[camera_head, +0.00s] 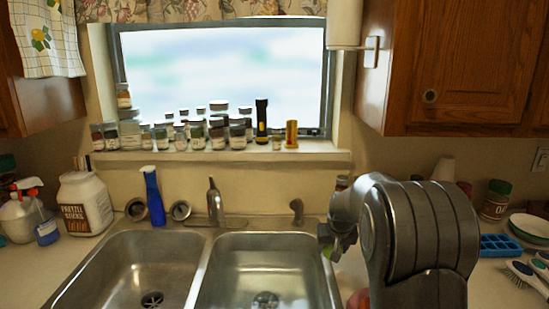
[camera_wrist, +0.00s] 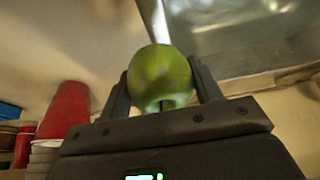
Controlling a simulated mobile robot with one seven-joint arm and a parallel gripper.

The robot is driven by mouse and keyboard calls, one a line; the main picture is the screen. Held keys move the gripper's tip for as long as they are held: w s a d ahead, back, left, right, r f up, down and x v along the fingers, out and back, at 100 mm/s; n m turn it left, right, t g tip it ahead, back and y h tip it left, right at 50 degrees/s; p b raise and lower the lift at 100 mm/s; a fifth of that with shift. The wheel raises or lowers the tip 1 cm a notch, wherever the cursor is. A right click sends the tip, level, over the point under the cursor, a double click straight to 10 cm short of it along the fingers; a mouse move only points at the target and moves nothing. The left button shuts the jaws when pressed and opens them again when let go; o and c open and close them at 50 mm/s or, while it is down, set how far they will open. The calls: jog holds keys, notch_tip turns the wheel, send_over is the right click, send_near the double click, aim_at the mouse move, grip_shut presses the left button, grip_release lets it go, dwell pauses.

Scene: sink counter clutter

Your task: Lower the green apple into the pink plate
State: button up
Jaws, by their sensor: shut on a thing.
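The green apple (camera_wrist: 160,75) sits between the two fingers of my gripper (camera_wrist: 161,85) in the wrist view, and the gripper is shut on it. In the head view my gripper (camera_head: 336,240) is by the right rim of the right sink basin. Only a small green sliver of the apple (camera_head: 327,252) shows there. I cannot make out the pink plate in either view. A small reddish patch (camera_head: 358,299) shows at the bottom beside my arm, but I cannot tell what it is.
The double steel sink (camera_head: 265,265) lies left of my gripper. A blue tray (camera_head: 499,246), stacked plates (camera_head: 530,227) and brushes (camera_head: 525,275) are at right. A red cup (camera_wrist: 66,108) shows in the wrist view.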

jog(key=s+d+r, duration=0.1)
jog(key=s+d, duration=0.6)
jog(key=s, duration=0.3)
jog(key=s+d+r, duration=0.1)
jog(key=s+d, duration=0.5)
jog(key=s, duration=0.4)
jog(key=shift+s+d, duration=0.15)
jog(key=shift+d, duration=0.25)
jog(key=shift+r, duration=0.15)
jog(key=shift+w, duration=0.35)
jog(key=shift+f, duration=0.65)
jog(key=shift+f, duration=0.15)
